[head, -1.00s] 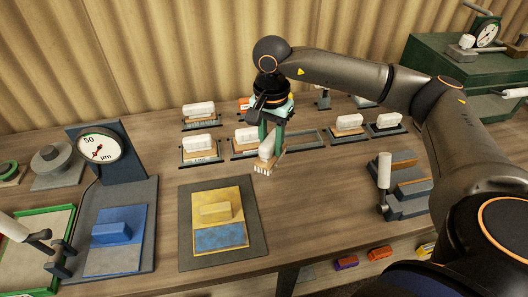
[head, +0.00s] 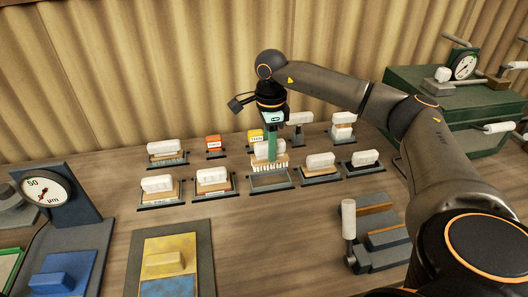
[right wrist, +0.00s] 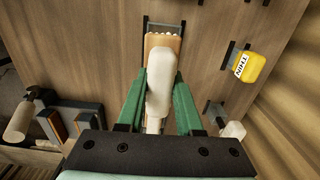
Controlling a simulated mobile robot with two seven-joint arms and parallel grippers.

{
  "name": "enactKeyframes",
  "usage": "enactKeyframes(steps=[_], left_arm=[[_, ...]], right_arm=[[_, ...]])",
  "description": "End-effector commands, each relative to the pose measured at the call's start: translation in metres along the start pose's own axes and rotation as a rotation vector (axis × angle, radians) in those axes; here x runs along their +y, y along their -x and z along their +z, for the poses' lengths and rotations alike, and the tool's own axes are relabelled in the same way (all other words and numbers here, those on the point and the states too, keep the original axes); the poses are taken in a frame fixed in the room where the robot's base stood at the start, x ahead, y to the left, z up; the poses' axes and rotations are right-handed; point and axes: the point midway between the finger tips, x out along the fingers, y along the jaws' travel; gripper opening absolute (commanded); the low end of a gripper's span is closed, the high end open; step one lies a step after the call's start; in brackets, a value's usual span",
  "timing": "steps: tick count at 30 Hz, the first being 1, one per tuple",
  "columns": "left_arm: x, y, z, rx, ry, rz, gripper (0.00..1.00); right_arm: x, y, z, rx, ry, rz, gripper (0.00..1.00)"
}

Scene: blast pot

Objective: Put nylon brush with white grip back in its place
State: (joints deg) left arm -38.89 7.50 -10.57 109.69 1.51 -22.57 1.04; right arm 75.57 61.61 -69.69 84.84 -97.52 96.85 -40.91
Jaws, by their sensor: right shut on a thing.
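My right gripper (head: 272,144) is shut on the white grip of a brush (head: 263,151), with its wooden base and pale bristles pointing down. It holds the brush over or at an empty dark-rimmed tray (head: 270,183) in the front row of brush trays. I cannot tell whether the bristles touch it. In the right wrist view, the green fingers (right wrist: 160,95) flank the white grip (right wrist: 160,72), and the tray's rim (right wrist: 146,24) shows beyond the brush. My left gripper is not in view.
Brushes with white grips stand in trays on both sides, one at left (head: 213,177) and one at right (head: 320,163). Red (head: 214,144) and yellow (head: 255,136) blocks stand behind. A grey stand with a white handle (head: 348,218) is at front right. A dial gauge (head: 45,192) is at left.

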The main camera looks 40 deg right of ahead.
Motion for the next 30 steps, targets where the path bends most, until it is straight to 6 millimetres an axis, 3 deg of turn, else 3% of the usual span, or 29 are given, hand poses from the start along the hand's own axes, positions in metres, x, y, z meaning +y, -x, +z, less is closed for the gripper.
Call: enactKeyframes(steps=[18,30], left_arm=[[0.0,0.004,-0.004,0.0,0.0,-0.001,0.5],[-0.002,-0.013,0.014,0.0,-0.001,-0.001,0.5]], right_arm=[[-0.001,0.002,-0.002,-0.001,-0.024,0.001,0.0],[-0.002,-0.037,-0.002,-0.001,-0.024,-0.001,0.0]])
